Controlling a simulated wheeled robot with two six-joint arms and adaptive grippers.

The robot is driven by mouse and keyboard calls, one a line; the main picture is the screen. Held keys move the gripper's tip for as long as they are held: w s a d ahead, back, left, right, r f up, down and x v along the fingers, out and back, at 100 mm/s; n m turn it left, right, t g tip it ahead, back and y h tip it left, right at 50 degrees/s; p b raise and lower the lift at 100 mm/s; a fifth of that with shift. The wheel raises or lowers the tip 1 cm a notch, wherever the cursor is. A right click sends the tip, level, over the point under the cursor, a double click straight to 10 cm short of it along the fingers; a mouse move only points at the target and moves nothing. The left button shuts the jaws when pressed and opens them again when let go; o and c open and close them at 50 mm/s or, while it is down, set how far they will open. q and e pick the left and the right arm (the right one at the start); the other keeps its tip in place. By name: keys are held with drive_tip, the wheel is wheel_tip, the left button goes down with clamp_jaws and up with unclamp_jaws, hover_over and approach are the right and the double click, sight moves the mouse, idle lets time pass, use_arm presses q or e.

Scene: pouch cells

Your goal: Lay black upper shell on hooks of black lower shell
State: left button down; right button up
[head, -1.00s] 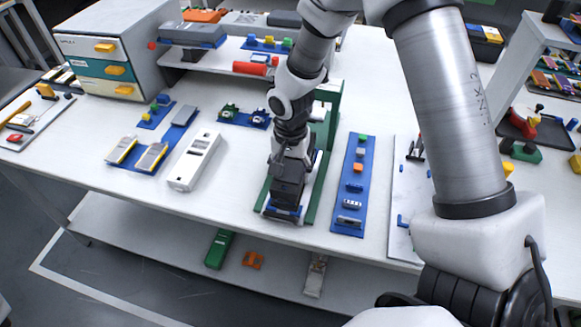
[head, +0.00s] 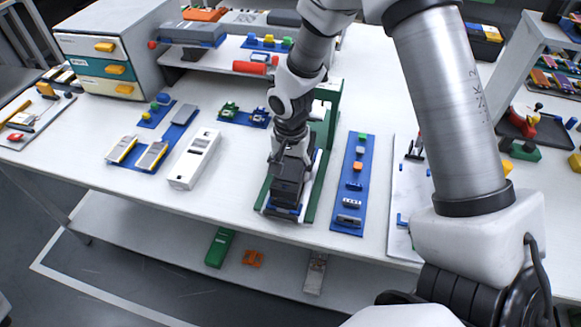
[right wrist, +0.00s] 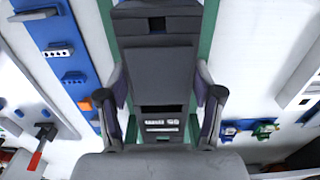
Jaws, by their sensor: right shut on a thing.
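My right gripper (head: 287,160) is shut on the black upper shell (head: 288,190), near the table's front edge. In the right wrist view, the gripper (right wrist: 160,105) has a finger on each side of the dark flat shell (right wrist: 157,75). Another dark piece with a square opening (right wrist: 157,22) lies at its far end and looks like part of the black lower shell. The hooks are hidden, and I cannot tell whether the two shells touch. My left gripper is not in view.
A blue strip (head: 345,215) with small parts lies close on the right. A white box-shaped device (head: 194,160) and a blue tray (head: 172,138) with two cells are to the left. The green fixture upright (head: 334,105) stands behind my gripper. Bare table lies between these.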

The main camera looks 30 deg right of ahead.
drive_tip(key=shift+f+b, duration=0.8)
drive_tip(key=shift+f, duration=0.3)
idle(0.5)
drive_tip(key=o, duration=1.2)
drive_tip(key=shift+r, duration=0.1)
drive_tip(key=shift+o, duration=0.2)
wheel_tip(320, 180, up, 12)
